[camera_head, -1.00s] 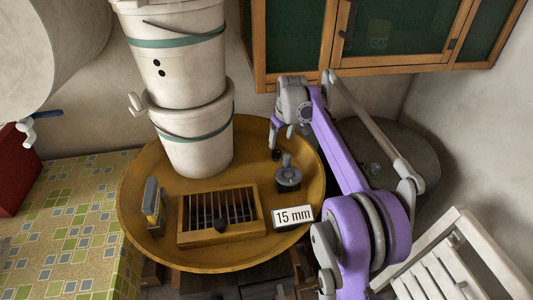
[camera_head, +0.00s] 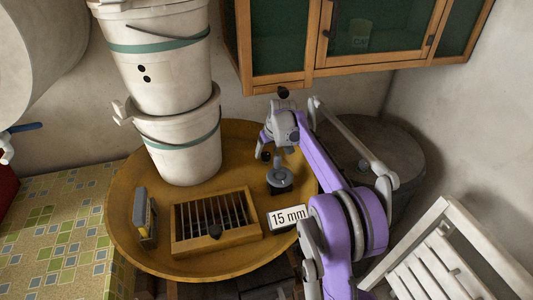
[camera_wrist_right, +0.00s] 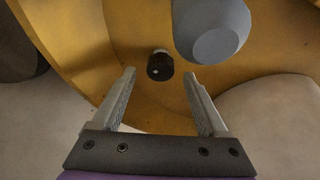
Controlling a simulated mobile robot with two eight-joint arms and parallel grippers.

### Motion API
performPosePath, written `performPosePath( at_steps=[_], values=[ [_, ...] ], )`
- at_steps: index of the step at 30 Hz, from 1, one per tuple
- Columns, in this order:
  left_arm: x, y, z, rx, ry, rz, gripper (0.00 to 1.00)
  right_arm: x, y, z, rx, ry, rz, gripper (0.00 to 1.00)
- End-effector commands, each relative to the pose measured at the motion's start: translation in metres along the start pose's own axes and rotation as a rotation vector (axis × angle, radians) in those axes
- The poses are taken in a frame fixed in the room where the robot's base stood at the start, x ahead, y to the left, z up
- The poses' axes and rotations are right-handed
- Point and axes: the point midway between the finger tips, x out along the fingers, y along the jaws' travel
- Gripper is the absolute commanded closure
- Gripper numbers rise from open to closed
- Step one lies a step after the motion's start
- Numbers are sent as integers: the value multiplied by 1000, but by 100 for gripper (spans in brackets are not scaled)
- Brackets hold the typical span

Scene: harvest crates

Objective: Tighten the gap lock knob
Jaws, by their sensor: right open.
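A small black knob (camera_head: 266,156) stands on the round ochre tray (camera_head: 128,235), near its back right rim. It also shows in the right wrist view (camera_wrist_right: 160,66), with a pale dot. My right gripper (camera_head: 277,147) is open and empty above it; in the right wrist view the knob appears between the fingers, just beyond their tips and apart from them. A second black knob (camera_head: 215,231) sits on the front of the slatted wooden frame (camera_head: 240,235). I cannot tell which knob is the gap lock. A "15 mm" sign (camera_head: 288,217) stands beside the frame. My left gripper is not in view.
A grey upright-handled piece (camera_head: 280,180) stands close to my right gripper. Two stacked white buckets (camera_head: 180,150) stand behind the frame, and a grey-yellow block (camera_head: 145,218) stands left of it. A wooden cabinet (camera_head: 360,70) hangs above; a white slatted chair (camera_head: 430,260) stands at right.

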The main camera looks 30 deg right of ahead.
Motion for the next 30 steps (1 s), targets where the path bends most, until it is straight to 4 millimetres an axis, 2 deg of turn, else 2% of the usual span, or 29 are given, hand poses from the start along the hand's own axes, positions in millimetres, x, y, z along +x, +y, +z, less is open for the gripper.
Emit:
performPosePath(
  at_steps=[6, 14, 27, 30],
  values=[
    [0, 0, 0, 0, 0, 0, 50, 16, 0, 0, 0, 0, 0, 24],
    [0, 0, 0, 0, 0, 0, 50, 17, 0, 0, 0, 0, 0, 24],
    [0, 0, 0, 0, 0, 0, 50, 17, 0, 0, 0, 0, 0, 100],
    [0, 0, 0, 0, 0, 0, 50, 17, 0, 0, 0, 0, 0, 100]
  ],
)
